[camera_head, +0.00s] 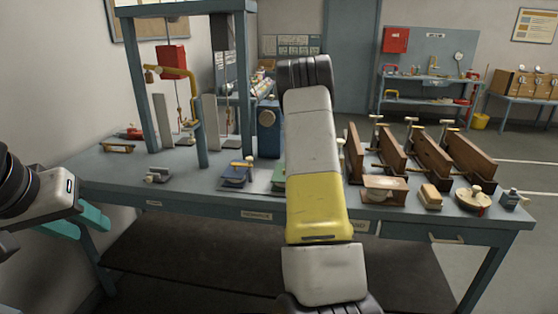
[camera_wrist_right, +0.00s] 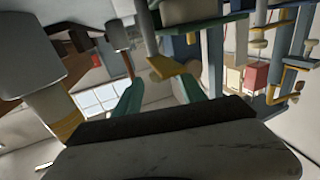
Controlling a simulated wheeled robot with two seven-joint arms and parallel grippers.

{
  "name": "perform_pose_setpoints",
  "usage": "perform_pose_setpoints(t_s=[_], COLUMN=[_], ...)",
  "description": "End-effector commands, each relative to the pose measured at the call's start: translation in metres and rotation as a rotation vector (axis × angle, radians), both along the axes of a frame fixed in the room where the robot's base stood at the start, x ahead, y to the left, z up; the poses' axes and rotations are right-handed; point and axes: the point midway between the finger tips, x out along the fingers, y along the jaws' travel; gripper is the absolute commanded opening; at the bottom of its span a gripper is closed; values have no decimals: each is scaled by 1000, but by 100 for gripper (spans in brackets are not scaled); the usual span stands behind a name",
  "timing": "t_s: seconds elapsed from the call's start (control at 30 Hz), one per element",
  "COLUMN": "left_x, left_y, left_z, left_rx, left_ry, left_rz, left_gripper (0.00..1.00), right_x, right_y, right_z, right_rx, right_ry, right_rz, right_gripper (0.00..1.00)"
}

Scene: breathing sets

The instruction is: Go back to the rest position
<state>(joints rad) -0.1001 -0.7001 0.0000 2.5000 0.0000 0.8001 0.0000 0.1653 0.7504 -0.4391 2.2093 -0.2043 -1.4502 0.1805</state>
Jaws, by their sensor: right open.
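My left gripper (camera_head: 92,228) is at the left edge of the head view, beside the front left corner of the workbench. Its two teal fingers stand apart with nothing seen between them. My right arm, white with a yellow band, rises through the middle of the head view. Its gripper is not visible there. In the right wrist view my right gripper (camera_wrist_right: 162,88) shows two teal fingers spread apart, with no object held between them. Bench equipment shows tilted beyond them; its distance from the fingertips is hard to tell.
The blue-grey workbench (camera_head: 150,183) spans the view ahead. A frame with a red block (camera_head: 172,62) stands at its left. Several wooden pieces (camera_head: 430,158) stand at its right. My right arm hides its middle. Open floor (camera_head: 520,185) lies to the right.

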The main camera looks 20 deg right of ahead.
Motion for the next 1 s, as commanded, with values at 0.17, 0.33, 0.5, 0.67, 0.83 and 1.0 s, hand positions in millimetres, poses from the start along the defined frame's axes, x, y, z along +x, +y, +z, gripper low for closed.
perform_pose_setpoints(t_s=[0.17, 0.33, 0.5, 0.67, 0.83, 1.0], left_x=[0, 0, 0, 0, 0, 0], left_y=[0, 0, 0, 0, 0, 0], left_z=[0, 0, 0, 0, 0, 0], left_rx=[0, 0, 0, 0, 0, 0], left_ry=[0, 0, 0, 0, 0, 0], left_rz=[0, 0, 0, 0, 0, 0], left_gripper=[36, 36, 36, 36, 36, 36], right_x=[-20, -24, -24, -24, -20, -15], right_y=[6, 8, 7, 7, 11, 28], right_z=[0, 1, 0, 0, 11, 40], right_rx=[1, 1, 0, 0, 18, 84], right_ry=[0, -1, -1, -1, 18, 105], right_rz=[1, 2, 2, 2, -4, -13], right_gripper=[48, 48, 48, 48, 48, 48])
